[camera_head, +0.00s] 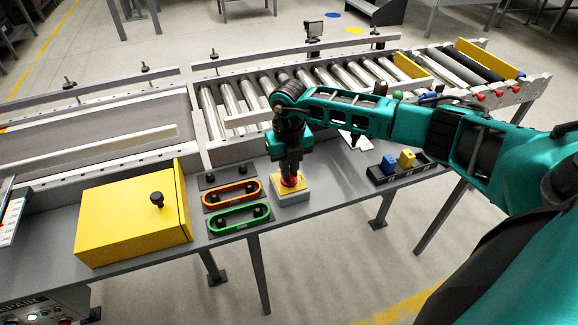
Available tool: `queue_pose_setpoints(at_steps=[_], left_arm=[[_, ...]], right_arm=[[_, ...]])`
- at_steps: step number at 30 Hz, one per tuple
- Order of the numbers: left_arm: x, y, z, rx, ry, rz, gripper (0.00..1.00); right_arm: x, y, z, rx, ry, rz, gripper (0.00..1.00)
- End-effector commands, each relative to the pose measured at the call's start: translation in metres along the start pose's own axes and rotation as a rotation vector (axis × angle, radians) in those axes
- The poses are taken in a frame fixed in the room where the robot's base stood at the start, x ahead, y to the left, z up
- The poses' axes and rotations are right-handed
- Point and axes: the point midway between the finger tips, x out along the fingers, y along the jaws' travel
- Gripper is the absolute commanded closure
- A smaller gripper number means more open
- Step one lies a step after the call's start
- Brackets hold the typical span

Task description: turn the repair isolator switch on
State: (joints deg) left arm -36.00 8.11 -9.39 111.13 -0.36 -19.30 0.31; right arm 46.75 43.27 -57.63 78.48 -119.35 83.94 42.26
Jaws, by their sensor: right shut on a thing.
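The isolator switch is a grey box with a yellow top plate (301,186) and a red knob (289,184). It sits on the grey bench, right of the orange and green loops. My right gripper (289,175) points down over it, shut on the red knob. The fingers hide much of the knob, so I cannot tell which way it is turned. No label on the switch can be read from here. My left gripper is not in view.
A yellow box (130,220) with a black knob stands left of the orange loop (232,194) and green loop (238,218). A dark tray (385,178) with blue and yellow blocks lies right. A roller conveyor (330,80) runs behind. A control panel (45,308) shows bottom left.

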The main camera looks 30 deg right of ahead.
Motion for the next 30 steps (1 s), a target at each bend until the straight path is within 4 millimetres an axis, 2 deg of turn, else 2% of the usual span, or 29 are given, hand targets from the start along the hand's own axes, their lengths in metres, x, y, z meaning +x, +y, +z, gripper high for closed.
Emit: queue_pose_setpoints(at_steps=[5, 6, 14, 23, 26, 30], left_arm=[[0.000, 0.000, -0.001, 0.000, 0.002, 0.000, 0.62], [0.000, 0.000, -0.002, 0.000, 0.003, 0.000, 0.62], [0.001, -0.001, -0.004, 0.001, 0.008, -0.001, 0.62], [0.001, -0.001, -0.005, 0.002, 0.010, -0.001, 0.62], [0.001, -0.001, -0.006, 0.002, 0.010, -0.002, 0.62], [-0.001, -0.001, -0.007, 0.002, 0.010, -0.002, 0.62]], right_arm=[[-0.001, 0.000, 0.001, 0.005, -0.003, 0.002, 1.00], [-0.001, 0.000, 0.001, 0.005, -0.003, 0.002, 0.86], [-0.001, 0.000, 0.001, 0.003, -0.002, 0.001, 0.62], [-0.004, 0.000, 0.001, 0.001, -0.002, 0.001, 0.62], [-0.015, 0.000, 0.001, 0.001, -0.003, 0.000, 0.62], [-0.044, 0.000, 0.002, 0.001, -0.006, 0.002, 0.62]])
